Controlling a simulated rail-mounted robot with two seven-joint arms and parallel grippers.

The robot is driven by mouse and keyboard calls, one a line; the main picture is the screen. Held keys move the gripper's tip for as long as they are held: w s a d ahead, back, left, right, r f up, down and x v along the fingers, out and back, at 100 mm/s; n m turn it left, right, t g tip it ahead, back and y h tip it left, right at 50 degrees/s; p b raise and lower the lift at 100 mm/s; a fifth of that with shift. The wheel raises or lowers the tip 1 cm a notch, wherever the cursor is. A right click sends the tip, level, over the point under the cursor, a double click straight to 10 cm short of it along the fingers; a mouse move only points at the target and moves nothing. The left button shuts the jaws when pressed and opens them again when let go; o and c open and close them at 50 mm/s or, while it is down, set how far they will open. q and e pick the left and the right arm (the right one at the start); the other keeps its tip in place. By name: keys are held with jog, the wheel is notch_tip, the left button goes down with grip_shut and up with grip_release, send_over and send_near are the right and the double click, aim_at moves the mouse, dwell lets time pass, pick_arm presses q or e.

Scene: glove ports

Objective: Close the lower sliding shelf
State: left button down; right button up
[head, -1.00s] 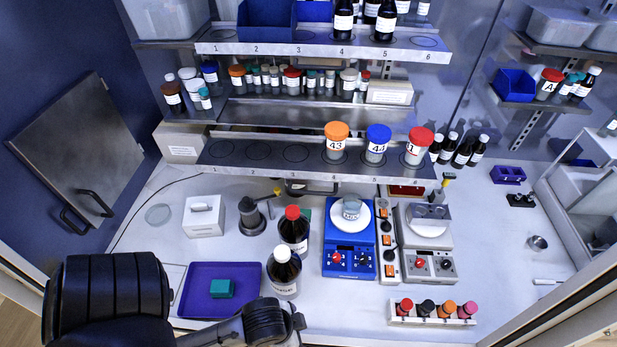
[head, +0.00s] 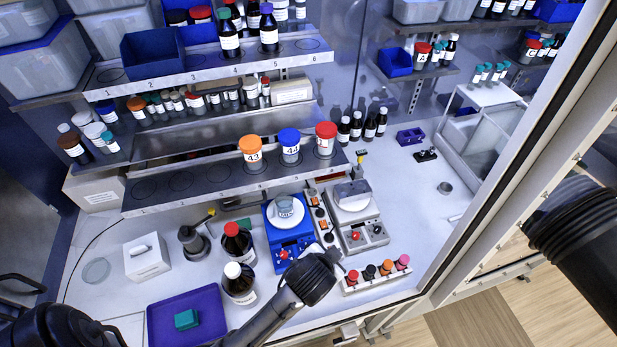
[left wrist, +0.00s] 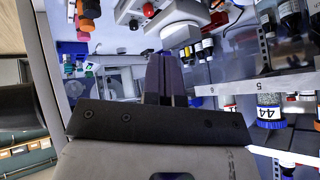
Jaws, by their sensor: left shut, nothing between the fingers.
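The lower sliding shelf (head: 155,200) is a long metal tray with numbered positions, standing out over the worktop below the upper shelf. On its right half stand three jars: orange-capped 43 (head: 251,153), blue-capped 44 (head: 289,150) and a red-capped one (head: 326,142). My left arm reaches over the front of the worktop in the head view; its fingers are not clear there. In the left wrist view my left gripper (left wrist: 172,72) is shut and empty. The shelf edge (left wrist: 250,86) and jar 44 (left wrist: 269,112) lie to its right, apart from the fingers. My right gripper is out of view.
A purple tray (head: 160,322) lies at front left. The upper shelf (head: 120,92) holds a blue bin and bottles. The right worktop is mostly clear.

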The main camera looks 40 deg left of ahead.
pick_arm(q)
jog(key=w+a+r+m+t+y+p, duration=0.1)
jog(key=w+a+m+y+p, duration=0.1)
jog(key=w+a+m+y, duration=0.4)
jog(key=w+a+r+m+y+p, duration=0.1)
jog(key=w+a+m+y, duration=0.4)
jog(key=a+m, duration=0.6)
jog(key=shift+w+a+m+t+y+p, duration=0.15)
jog(key=shift+w+m+t+y+p, duration=0.5)
jog(key=shift+m, duration=2.25)
jog(key=shift+s+r+g+y, duration=0.1)
jog(key=shift+s+g+y, duration=0.15)
